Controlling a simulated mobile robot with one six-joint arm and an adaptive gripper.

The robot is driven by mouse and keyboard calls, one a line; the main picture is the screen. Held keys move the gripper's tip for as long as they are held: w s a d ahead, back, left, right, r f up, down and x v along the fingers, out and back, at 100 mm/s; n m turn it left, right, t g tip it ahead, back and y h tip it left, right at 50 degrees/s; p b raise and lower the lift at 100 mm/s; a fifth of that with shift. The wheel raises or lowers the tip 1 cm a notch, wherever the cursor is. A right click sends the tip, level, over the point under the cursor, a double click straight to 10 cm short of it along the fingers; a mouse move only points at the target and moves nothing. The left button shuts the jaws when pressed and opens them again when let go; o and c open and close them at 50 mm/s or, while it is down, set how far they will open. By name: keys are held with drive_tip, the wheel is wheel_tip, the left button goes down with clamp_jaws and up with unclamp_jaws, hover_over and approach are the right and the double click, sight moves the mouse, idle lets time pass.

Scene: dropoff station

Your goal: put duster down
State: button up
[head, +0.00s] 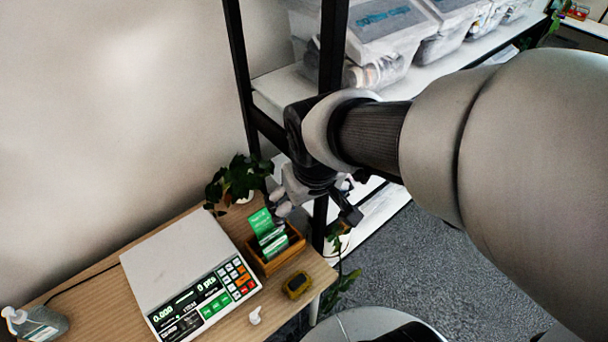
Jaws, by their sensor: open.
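My gripper (316,206) is at the end of my arm, above the right back part of the wooden table (100,274). Its fingers are apart, one on the left side and one dark one on the right. I cannot make out a duster anywhere in this view. Pale grey shapes show by the left finger; I cannot tell whether they are part of the gripper or something else. My arm hides part of the shelf and the floor behind it.
A scale (180,266) fills the table's middle. A wooden box (276,259) with green cards, a small yellow device (297,285), a small white item (255,316), a bottle (40,324) and a plant (238,179) stand around it. A shelf (278,88) with clear bins rises behind.

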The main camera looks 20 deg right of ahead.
drive_tip(key=s+a+r+t, duration=0.1)
drive_tip(key=s+r, duration=0.5)
drive_tip(key=s, duration=0.4)
drive_tip(key=shift+s+m+y, duration=0.2)
drive_tip(key=shift+m+y, duration=0.1)
drive_tip(key=shift+m, duration=0.1)
drive_tip(key=shift+f, duration=0.1)
